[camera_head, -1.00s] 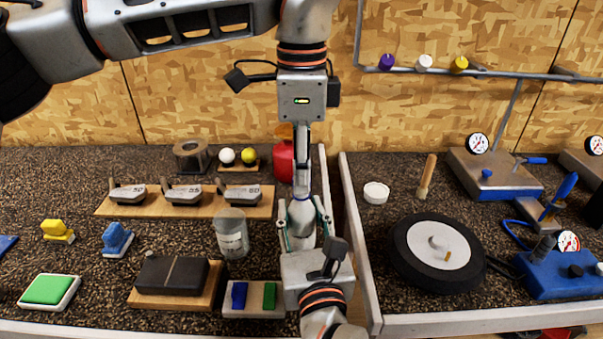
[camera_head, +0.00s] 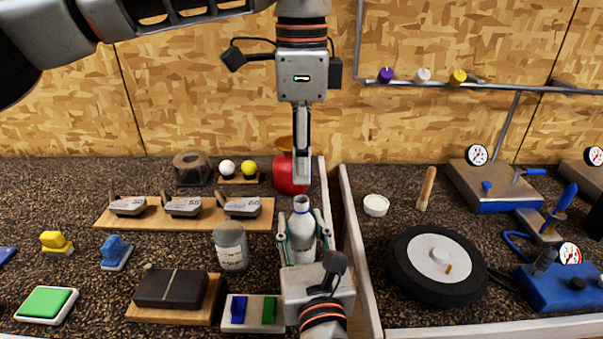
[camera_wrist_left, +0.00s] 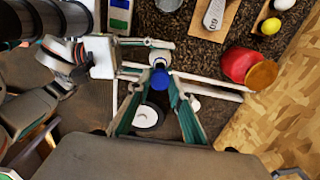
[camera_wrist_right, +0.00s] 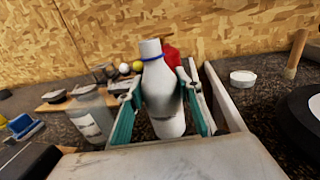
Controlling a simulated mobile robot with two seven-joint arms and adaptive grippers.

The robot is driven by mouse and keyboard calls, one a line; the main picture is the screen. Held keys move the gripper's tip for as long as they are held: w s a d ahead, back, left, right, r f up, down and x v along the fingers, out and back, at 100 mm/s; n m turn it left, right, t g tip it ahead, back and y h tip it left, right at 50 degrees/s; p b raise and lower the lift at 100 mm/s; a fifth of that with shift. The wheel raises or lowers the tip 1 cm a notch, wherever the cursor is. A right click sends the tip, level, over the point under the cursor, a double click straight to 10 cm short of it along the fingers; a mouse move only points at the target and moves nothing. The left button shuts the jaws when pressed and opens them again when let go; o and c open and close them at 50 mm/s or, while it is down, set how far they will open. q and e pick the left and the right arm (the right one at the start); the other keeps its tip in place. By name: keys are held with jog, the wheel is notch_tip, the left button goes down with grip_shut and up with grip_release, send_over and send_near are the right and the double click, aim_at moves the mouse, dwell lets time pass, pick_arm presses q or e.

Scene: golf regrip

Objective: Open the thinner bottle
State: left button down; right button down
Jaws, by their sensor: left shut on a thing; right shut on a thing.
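The thinner bottle (camera_head: 302,221), white with a narrow neck, stands upright in the head view. My right gripper (camera_head: 303,240) is shut around its body; the right wrist view shows the bottle (camera_wrist_right: 163,98) between both fingers, with a blue ring under its white top. My left gripper (camera_head: 302,180) points down just above the bottle, apart from it. In the left wrist view a blue cap (camera_wrist_left: 173,92) sits between the left fingertips, close to the bottle's top (camera_wrist_left: 159,74). The cap is hidden by the fingers in the head view.
A wider translucent container (camera_head: 230,247) stands left of the bottle. A red container (camera_head: 290,173) is behind the left gripper. A low divider wall (camera_head: 355,240) runs just right of the bottle. A block with blue and green pieces (camera_head: 250,313) lies at the front left.

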jog(key=c, duration=1.3)
grip_release()
